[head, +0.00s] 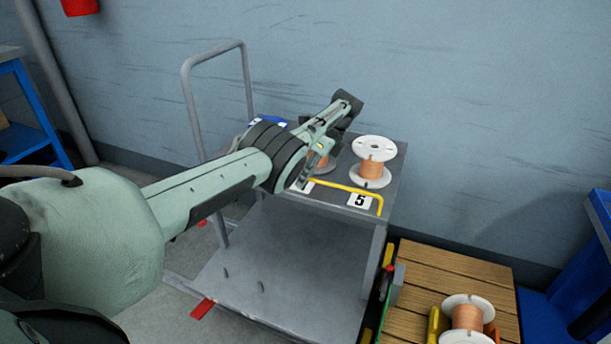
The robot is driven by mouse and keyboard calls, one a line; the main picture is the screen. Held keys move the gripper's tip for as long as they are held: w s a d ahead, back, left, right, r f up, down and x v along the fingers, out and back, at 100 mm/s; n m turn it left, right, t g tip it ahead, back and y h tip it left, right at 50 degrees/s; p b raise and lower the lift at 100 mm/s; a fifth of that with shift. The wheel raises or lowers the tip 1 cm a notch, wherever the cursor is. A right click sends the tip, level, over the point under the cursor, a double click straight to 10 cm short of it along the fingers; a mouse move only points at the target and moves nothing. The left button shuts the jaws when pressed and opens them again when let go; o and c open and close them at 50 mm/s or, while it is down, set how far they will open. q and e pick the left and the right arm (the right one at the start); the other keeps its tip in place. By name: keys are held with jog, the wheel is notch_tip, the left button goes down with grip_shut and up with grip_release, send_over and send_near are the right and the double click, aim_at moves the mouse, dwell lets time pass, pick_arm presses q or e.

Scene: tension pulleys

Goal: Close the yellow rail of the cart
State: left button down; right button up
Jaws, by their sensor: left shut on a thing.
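The cart (290,265) is grey, with a tall push handle and an upper shelf. Its yellow rail (350,188) runs along the front of this shelf, above number plates, one reading 5 (359,201). The rail's right end bends down to the shelf edge. Its left end meets my left gripper (304,180), which is shut on it; the fingertips are mostly hidden by my wrist. A copper wire spool (373,161) stands upright behind the rail. Another spool (322,161) is partly hidden behind my arm. My right gripper is not in view.
A wooden-topped platform (460,270) with a spool (468,318) lying on it is at the lower right. A blue rack (30,130) stands at the left and blue equipment (570,285) at the right. The wall is close behind the cart.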

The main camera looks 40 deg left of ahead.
pick_arm(q)
jog(key=c, duration=1.6)
grip_release()
jog(key=shift+f, duration=0.1)
jog(key=v, duration=0.7)
jog(key=shift+w+d+r, duration=0.1)
jog(key=shift+r, duration=0.1)
